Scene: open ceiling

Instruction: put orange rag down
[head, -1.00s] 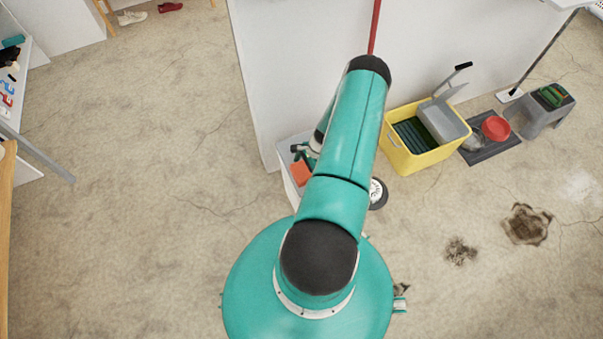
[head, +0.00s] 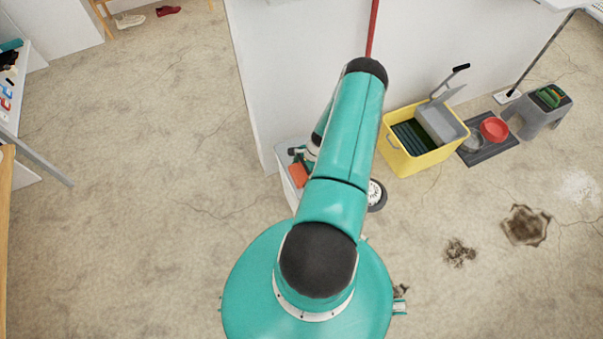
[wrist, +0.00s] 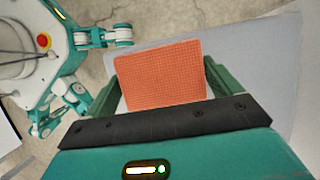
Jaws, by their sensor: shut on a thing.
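The orange rag (wrist: 162,75) is a flat, waffle-textured piece in the wrist view, between the two green fingers of my gripper (wrist: 165,82). My gripper is shut on it. In the head view the orange rag (head: 299,174) shows as a small patch left of my arm. It is over or on a pale box-like surface (head: 287,187) beside the white wall. A light grey surface (wrist: 265,60) lies beneath the rag in the wrist view. I cannot tell whether the rag touches it. My arm hides much of this spot in the head view.
A yellow mop bucket (head: 424,165) stands right of my arm, with a red bowl (head: 494,129) on a dark mat and a grey stool (head: 542,118) beyond. A white wall (head: 300,70) stands behind. Stains (head: 526,225) mark the floor at right. The left floor is mostly clear.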

